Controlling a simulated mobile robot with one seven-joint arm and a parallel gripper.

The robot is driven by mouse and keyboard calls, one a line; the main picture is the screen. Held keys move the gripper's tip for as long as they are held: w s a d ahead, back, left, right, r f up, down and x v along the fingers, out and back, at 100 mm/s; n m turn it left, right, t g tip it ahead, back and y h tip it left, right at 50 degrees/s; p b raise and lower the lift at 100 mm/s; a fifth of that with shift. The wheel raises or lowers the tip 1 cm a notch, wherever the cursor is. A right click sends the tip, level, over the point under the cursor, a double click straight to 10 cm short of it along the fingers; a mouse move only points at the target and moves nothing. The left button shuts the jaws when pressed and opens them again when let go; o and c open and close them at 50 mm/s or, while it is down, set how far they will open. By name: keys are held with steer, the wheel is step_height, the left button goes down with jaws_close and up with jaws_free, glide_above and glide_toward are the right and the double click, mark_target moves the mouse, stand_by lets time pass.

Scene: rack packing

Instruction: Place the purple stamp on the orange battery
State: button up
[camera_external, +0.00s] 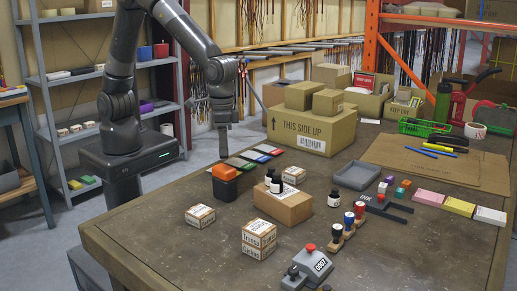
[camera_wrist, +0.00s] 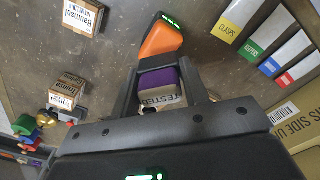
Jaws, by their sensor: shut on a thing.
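The purple stamp (camera_wrist: 158,80) is between the two fingers of my gripper (camera_wrist: 160,85) in the wrist view. Its purple face shows, with a pale strip lettered "TESTED" below it. My gripper is shut on it. The orange battery (camera_wrist: 160,40), orange and black with green lights at one end, appears just beyond the stamp there. In the external view the battery (camera_external: 225,173) stands on the table, and my gripper (camera_external: 223,155) is above or behind it. The stamp cannot be made out there, and I cannot tell whether it touches the battery.
Labelled flat boxes (camera_external: 255,155) lie in a row behind the battery. A cardboard box (camera_external: 285,205) with dark bottles is right of it. Small printed boxes (camera_external: 201,215) stand in front. A large carton (camera_external: 312,132) is at the back. Bare table lies at the front left.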

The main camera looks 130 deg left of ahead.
steer(key=shift+f, duration=1.65)
steer(key=shift+f, duration=0.15)
steer(key=o, duration=1)
